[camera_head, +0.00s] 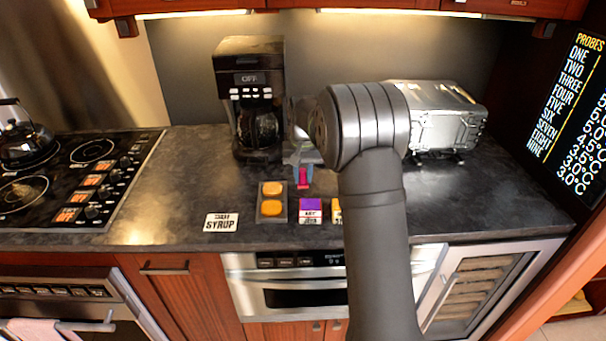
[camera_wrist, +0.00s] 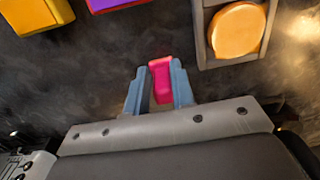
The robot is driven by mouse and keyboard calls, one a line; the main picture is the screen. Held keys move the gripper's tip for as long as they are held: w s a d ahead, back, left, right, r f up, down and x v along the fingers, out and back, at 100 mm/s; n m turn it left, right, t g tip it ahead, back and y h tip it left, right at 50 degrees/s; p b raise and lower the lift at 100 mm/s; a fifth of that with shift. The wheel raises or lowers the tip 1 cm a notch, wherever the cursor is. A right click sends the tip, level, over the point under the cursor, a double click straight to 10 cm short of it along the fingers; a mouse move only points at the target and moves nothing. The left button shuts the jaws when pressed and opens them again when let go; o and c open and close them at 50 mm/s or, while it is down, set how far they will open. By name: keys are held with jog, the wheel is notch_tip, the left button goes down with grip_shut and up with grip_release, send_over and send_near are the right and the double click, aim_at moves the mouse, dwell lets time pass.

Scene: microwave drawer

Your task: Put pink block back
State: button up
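The pink block (camera_head: 303,181) is between the fingertips of my gripper (camera_head: 303,173), over the dark counter behind the purple block. In the wrist view the pink block (camera_wrist: 160,79) sits between the two blue fingers of my gripper (camera_wrist: 159,83), which appear to press on both its sides. Whether the block touches the counter is hard to tell. The purple block (camera_head: 311,204) stands on the counter near the front, with a small label in front of it. A yellow block (camera_head: 336,205) beside it is partly hidden by my arm.
A grey tray (camera_head: 272,218) with two orange discs lies left of the purple block. A syrup label (camera_head: 221,222) is further left. A coffee maker (camera_head: 250,70) stands behind, and a metal appliance (camera_head: 445,115) stands right.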

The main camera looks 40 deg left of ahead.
jog(key=o, duration=0.3)
notch_tip(320, 180, up, 12)
jog(key=shift+r, duration=0.2)
dwell(0.3)
jog(key=shift+f, duration=0.1)
send_over(303, 189)
notch_tip(303, 189, down, 12)
jog(key=shift+r, duration=2)
